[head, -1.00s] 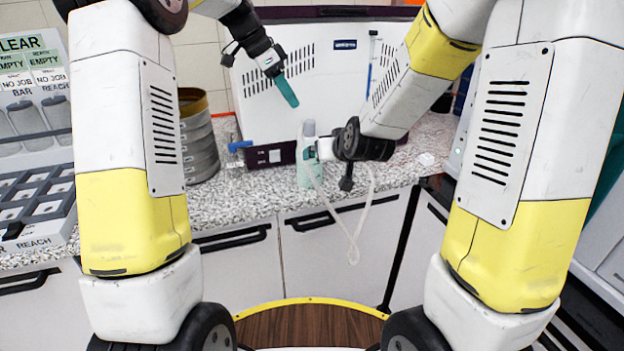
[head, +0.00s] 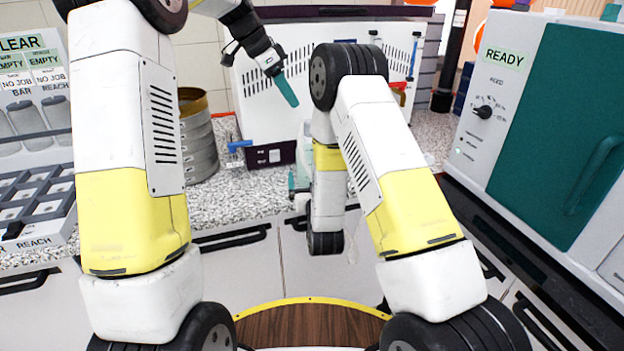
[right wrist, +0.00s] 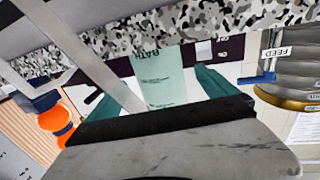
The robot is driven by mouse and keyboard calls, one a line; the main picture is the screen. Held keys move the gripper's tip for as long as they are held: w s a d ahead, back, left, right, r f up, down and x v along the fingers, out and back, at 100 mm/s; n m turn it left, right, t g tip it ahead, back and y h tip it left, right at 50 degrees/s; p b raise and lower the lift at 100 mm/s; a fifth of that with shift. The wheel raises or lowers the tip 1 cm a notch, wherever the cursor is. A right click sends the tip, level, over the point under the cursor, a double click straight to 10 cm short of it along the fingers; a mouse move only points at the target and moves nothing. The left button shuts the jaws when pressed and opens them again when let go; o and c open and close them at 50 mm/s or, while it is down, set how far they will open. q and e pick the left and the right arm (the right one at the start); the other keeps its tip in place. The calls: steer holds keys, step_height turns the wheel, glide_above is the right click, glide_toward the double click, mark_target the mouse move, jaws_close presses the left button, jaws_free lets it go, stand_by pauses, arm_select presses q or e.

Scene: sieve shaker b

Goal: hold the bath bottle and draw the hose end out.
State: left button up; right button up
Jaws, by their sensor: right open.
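The bath bottle (right wrist: 162,78), pale green with "BATH" lettering, stands at the counter's front edge. In the right wrist view it shows upside down between the teal fingers of my right gripper (right wrist: 165,92), which is open; contact cannot be told. In the head view my right arm hides most of the bottle (head: 304,172) and the right gripper. A pale band that looks like the hose (right wrist: 92,60) crosses the right wrist view beside the bottle. Its end is not clear. My left gripper (head: 287,92) hangs above and behind the bottle, apart from it; its teal fingers show edge-on.
A white vented machine (head: 300,110) stands behind the bottle. Stacked sieves (head: 199,150) stand to its left on the speckled counter (head: 235,205). A grey rack (head: 40,205) is at far left. A white cabinet with a teal door (head: 560,120) and a READY label is at right.

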mark_target(310, 120)
steer(key=w, duration=0.7)
steer(key=shift+w+a, duration=0.15)
steer(key=shift+a, duration=0.25)
steer(key=c, duration=2)
arm_select(q)
steer(key=shift+o, duration=0.8)
arm_select(e)
jaws_close()
arm_select(q)
steer(key=shift+o, duration=1)
steer(key=shift+d, duration=0.15)
steer(key=d+y, duration=0.1)
steer(key=w+d+g+y, duration=0.1)
steer(key=d+y, duration=0.1)
steer(key=d, duration=0.1)
steer(key=shift+w+f+g+y, duration=0.2)
steer(key=shift+f+g+y, duration=0.1)
steer(key=shift+f, duration=0.05)
steer(key=shift+w+d+r+y, duration=0.2)
steer(key=shift+d+y, duration=0.4)
steer(key=shift+y, duration=0.4)
